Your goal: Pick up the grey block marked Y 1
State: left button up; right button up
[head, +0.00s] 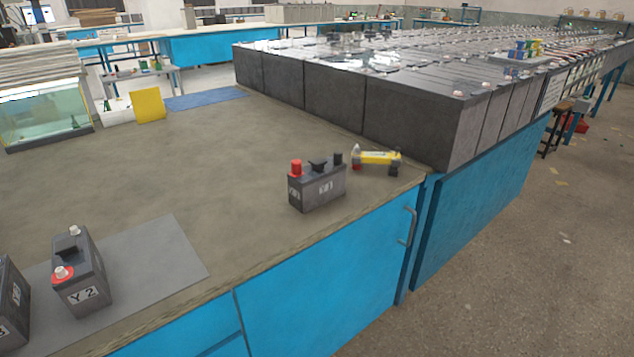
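A grey block (318,190) stands upright on the worktop near its front right edge. It has a red cap, a black handle and a dark cap on top. White labels show on its sides, but I cannot read them clearly. A second grey block (84,269) at the lower left is marked Y 2 and has a red-ringed white post. A third grey block (10,308) is cut off by the left edge, with its label only partly visible. Neither of my grippers is in view.
A yellow-topped piece with red and dark ends (376,157) lies behind the block with the red cap. Large dark batteries (418,120) line the right back. The middle of the worktop (200,160) is clear.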

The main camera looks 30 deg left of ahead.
aim_at(320, 181)
jog(key=u, duration=0.6)
jog(key=i+u, duration=0.25)
jog(key=u, duration=0.15)
jog(key=i+l+u, duration=0.1)
jog(key=u, duration=0.3)
jog(key=i+l+u, duration=0.15)
jog(key=i+u, duration=0.25)
jog(key=i+l+u, duration=0.1)
jog(key=u, duration=0.3)
jog(key=i+l, duration=0.1)
jog(key=l, duration=0.2)
